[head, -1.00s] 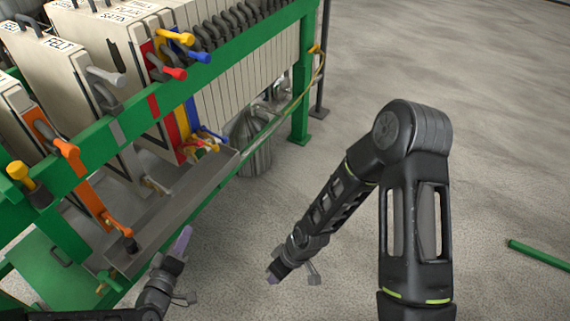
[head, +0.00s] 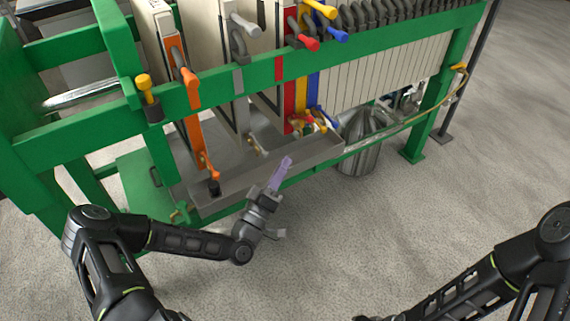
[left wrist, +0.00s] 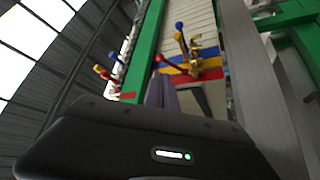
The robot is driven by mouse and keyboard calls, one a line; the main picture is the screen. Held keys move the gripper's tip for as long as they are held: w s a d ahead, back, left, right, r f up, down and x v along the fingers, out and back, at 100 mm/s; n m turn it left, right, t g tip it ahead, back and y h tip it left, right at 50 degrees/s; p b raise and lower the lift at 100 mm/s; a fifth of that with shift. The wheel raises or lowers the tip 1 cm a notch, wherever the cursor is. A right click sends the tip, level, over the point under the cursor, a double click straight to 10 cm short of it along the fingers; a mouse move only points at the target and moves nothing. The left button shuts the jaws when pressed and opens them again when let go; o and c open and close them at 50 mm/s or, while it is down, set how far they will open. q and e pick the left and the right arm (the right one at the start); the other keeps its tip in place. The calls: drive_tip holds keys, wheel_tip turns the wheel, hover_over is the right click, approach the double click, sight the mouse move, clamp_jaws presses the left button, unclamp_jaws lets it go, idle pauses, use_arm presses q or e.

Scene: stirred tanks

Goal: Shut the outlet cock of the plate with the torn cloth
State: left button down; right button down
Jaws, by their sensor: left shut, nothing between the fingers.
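Lower outlet cocks hang along the press plates in the head view: an orange one (head: 209,169), a pale grey one (head: 256,147), and a tight red, yellow and blue cluster (head: 318,121) farther right. The cluster's coloured bands and levers (left wrist: 185,62) also show in the left wrist view. No torn cloth can be made out, so I cannot tell which plate has it. My left gripper (head: 286,163) is shut and empty, its purplish fingers in front of the trough, below and left of the cluster, apart from any cock. My right gripper is mostly cut off at the bottom edge.
A grey drip trough (head: 235,181) runs under the cocks. The green rail (head: 265,73) crosses above, with upper coloured levers (head: 308,43) along it. A metal bucket (head: 360,150) stands beyond the trough's right end. Open floor lies in front.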

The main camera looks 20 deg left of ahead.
use_arm(q)
drive_tip(key=x, duration=1.1)
drive_tip(key=shift+w, duration=0.4)
drive_tip(key=shift+d+r, duration=0.1)
drive_tip(key=shift+r, duration=0.05)
drive_tip(key=r+n+y+p, duration=0.1)
drive_tip(key=n, duration=0.1)
drive_tip(key=w+a+r+n+g+p, duration=0.1)
drive_tip(key=n+p, duration=0.1)
drive_tip(key=r+n+g+y+p, duration=0.1)
drive_tip(key=r+p, duration=0.1)
drive_tip(key=shift+w+a+n+y, duration=0.2)
drive_tip(key=shift+a+n+y, duration=0.1)
drive_tip(key=shift+a+n, duration=0.1)
drive_tip(key=shift+f, duration=0.1)
